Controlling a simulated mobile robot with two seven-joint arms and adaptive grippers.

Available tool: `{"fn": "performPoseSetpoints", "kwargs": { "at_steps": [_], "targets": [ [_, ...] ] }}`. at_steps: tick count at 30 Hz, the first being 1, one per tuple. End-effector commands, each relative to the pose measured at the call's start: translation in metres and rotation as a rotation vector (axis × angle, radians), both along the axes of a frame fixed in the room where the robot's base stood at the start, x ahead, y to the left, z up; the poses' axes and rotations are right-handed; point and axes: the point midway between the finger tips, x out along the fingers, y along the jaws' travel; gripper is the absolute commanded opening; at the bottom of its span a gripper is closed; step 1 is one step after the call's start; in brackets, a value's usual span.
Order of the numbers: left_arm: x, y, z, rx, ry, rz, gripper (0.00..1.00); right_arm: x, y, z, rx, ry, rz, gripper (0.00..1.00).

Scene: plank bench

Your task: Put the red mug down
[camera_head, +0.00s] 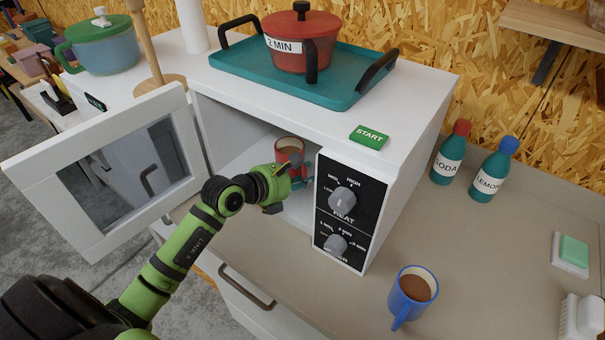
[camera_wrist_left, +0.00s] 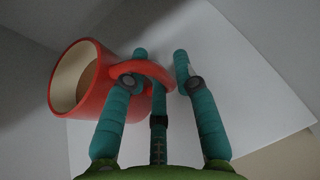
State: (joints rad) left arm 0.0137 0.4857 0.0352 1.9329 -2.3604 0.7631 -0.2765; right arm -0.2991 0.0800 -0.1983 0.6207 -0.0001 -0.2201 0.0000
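The red mug (camera_head: 289,149) is inside the open microwave, near its mouth, and looks upright in the head view. In the left wrist view the mug (camera_wrist_left: 82,82) is at the left, its pale inside showing and its handle toward my fingers. My left gripper (camera_head: 300,180) reaches into the microwave. Its teal fingers (camera_wrist_left: 160,75) are closed around the mug's handle, one on each side and one below. Whether the mug's base touches the microwave floor is hidden. My right gripper is in neither view.
The microwave door (camera_head: 95,165) stands open at the left. The control panel (camera_head: 346,212) is close to the right of my gripper. A blue mug (camera_head: 408,298) stands on the bench (camera_head: 490,270). A teal tray (camera_head: 235,72) with a red pot (camera_head: 300,55) sits on top.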

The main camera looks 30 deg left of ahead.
Motion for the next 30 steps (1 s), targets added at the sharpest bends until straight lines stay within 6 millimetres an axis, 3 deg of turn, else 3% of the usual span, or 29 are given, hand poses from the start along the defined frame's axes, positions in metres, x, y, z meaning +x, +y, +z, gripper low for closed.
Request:
{"fn": "performPoseSetpoints", "kwargs": {
  "at_steps": [13,30],
  "targets": [
    [-0.004,0.002,0.004,0.000,0.001,0.000,0.41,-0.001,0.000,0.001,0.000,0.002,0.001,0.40],
    [-0.095,0.034,0.042,0.000,0.002,0.000,0.41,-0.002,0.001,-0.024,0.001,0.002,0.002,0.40]
  ]
}}
